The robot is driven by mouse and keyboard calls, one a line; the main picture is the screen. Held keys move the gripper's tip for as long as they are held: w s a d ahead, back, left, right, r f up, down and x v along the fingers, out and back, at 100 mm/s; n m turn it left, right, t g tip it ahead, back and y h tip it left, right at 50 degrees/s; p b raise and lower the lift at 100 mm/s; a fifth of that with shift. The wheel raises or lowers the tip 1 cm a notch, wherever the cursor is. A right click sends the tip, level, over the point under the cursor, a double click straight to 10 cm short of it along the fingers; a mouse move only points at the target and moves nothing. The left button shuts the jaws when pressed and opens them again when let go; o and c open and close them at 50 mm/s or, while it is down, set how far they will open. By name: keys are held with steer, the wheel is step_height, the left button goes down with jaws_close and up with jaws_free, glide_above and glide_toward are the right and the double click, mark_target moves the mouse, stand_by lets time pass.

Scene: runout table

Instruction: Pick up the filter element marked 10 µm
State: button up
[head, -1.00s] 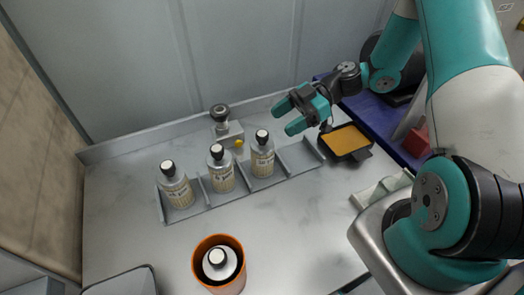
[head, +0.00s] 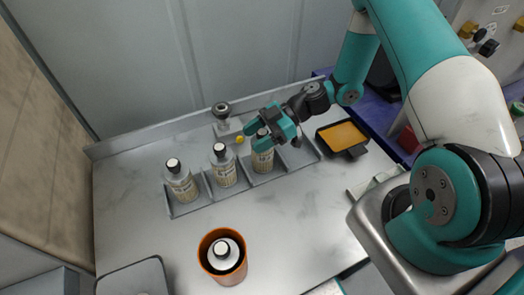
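Three pale cylindrical filter elements with dark-ringed white tops stand in a grey divided rack (head: 203,204): a left one (head: 181,184), a middle one (head: 223,168) and a right one (head: 262,160). A fourth similar cylinder (head: 222,253) stands inside an orange-brown round container at the front. The labels are too small to read, so I cannot tell which is marked 10 µm. My gripper (head: 254,138) is at the top of the right element, its teal fingers apart on either side of it. Contact cannot be made out, and the fingers hide part of that top.
The rack's right-hand compartment (head: 299,155) is empty. A black tray with an orange pad (head: 342,137) lies right of the rack. A small metal fixture (head: 222,112) and a yellow ball (head: 240,139) sit behind it. The orange-brown container (head: 206,262) stands in front.

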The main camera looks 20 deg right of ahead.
jaws_close()
steer(key=shift+r, duration=0.1)
